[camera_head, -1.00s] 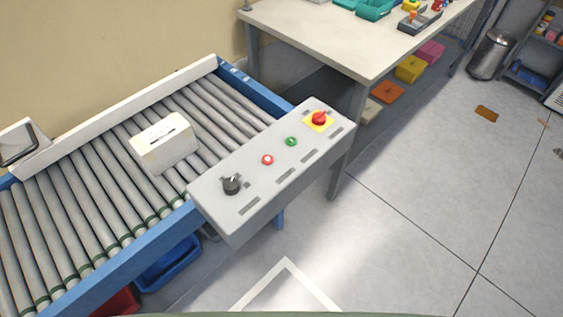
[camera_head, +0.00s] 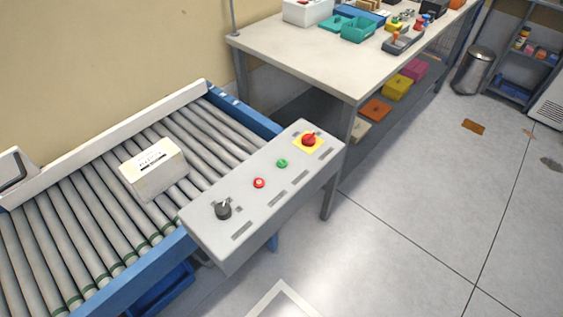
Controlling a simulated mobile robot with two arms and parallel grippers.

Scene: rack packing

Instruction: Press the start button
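A grey control panel (camera_head: 240,226) is fixed along the near side of the roller conveyor. A small green button (camera_head: 282,163) sits on its sloped top, between a red button (camera_head: 259,183) and a red emergency stop knob (camera_head: 309,140) on a yellow plate. A black rotary switch (camera_head: 223,210) is at the panel's left end. Labels beside the buttons are too small to read, so I cannot read which one is marked start. Neither of my grippers is in view, and nothing touches the panel.
A white box (camera_head: 153,172) rests on the conveyor rollers (camera_head: 66,223). A worktable (camera_head: 300,48) holding bins and tools stands behind the panel, with coloured boxes on its lower shelf. A metal trash can (camera_head: 473,72) stands at the back right. The floor (camera_head: 410,210) right of the panel is largely clear.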

